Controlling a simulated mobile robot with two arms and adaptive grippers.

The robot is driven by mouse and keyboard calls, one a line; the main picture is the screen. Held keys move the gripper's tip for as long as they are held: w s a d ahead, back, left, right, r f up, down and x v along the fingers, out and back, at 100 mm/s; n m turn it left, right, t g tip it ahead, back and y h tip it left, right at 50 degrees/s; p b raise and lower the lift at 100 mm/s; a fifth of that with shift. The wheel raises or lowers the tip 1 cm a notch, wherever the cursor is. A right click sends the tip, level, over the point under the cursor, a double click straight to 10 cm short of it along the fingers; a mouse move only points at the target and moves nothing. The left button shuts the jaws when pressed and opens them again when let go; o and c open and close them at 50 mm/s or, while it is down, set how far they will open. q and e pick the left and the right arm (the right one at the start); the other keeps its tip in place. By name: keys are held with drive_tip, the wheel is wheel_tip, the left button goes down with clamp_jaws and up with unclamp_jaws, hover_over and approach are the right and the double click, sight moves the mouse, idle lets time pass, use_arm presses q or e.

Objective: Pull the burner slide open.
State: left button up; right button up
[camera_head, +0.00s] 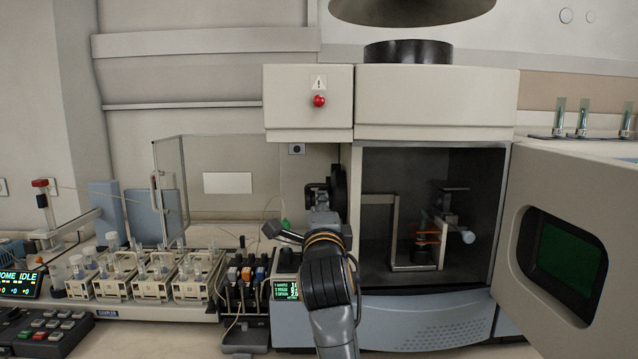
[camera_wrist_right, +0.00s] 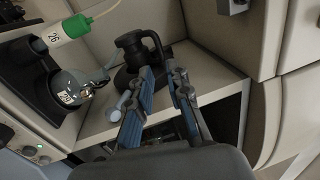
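An open chamber (camera_head: 460,180) in the white spectrometer holds a pale bracket (camera_head: 397,266), a dark burner assembly with orange bands (camera_head: 427,240), and a pale round knob (camera_head: 467,237) on its right. I take this assembly for the burner slide, but cannot see how far out it stands. My right gripper (camera_head: 318,196) is left of the chamber opening. In the right wrist view its two blue-padded fingers (camera_wrist_right: 162,70) are apart with nothing between them. A black part with a loop handle (camera_wrist_right: 131,45) stands just beyond the fingertips. My left gripper is out of view.
The chamber door (camera_head: 570,220) is swung open to the right. Left of my right arm stand a pump with coloured clips (camera_head: 247,275) and sample racks (camera_head: 190,287).

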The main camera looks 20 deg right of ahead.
sight(320, 186)
drive_tip(key=p+x, duration=0.2)
drive_tip(key=x, duration=0.8)
drive_tip(key=shift+p, duration=0.3)
clamp_jaws()
